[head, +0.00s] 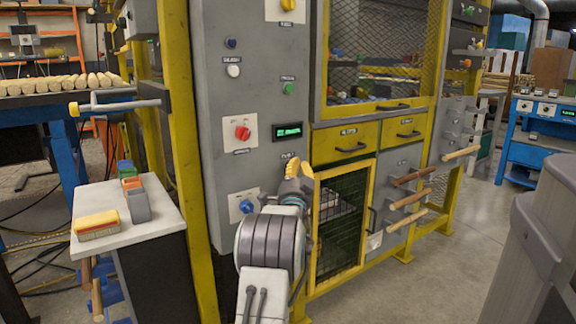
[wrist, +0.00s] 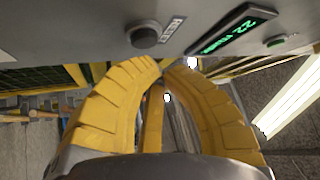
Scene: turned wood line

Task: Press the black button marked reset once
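The black button (wrist: 145,36), a round knob-like cap, is on the grey panel at the top of the wrist view. A small white label (wrist: 172,29) sits beside it; its lettering is hard to read. My gripper (wrist: 161,65) has two yellow fingers whose tips meet with nothing seen between them. The tips are just below the button in the wrist view, with no clear contact. In the head view my gripper (head: 292,165) is at the panel below the green display, and the button is hidden behind it.
The green display (head: 287,130) shows lit digits, with a red knob (head: 243,133) to its left. A blue knob (head: 246,206) is lower down. A green button (wrist: 277,43) is right of the display in the wrist view. A mesh door (head: 341,225) stands right of my gripper.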

